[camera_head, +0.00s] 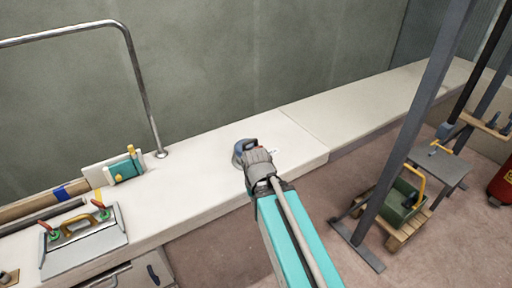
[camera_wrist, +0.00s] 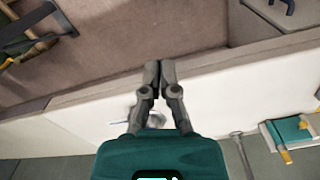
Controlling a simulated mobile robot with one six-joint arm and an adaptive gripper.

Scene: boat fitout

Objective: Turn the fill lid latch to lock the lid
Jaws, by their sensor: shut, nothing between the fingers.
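My gripper (camera_head: 256,160) is over the white side deck in the head view, its fingers pointing away from the camera. In the wrist view my gripper (camera_wrist: 160,70) has its fingertips together and nothing between them. A round grey metal fitting, which looks like the fill lid (camera_wrist: 156,118), lies on the deck behind the fingers and is largely covered by them. Its grey edge (camera_head: 236,159) shows left of my gripper in the head view. The latch cannot be made out clearly, so its angle cannot be told. I cannot tell whether the fingers touch the fitting.
A metal rail (camera_head: 139,85) rises from the deck on the left. A teal box (camera_head: 125,168) and a grey plate with handles (camera_head: 85,240) sit farther left. The deck on the right (camera_head: 370,105) is clear. A grey post (camera_head: 412,140) stands at the right.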

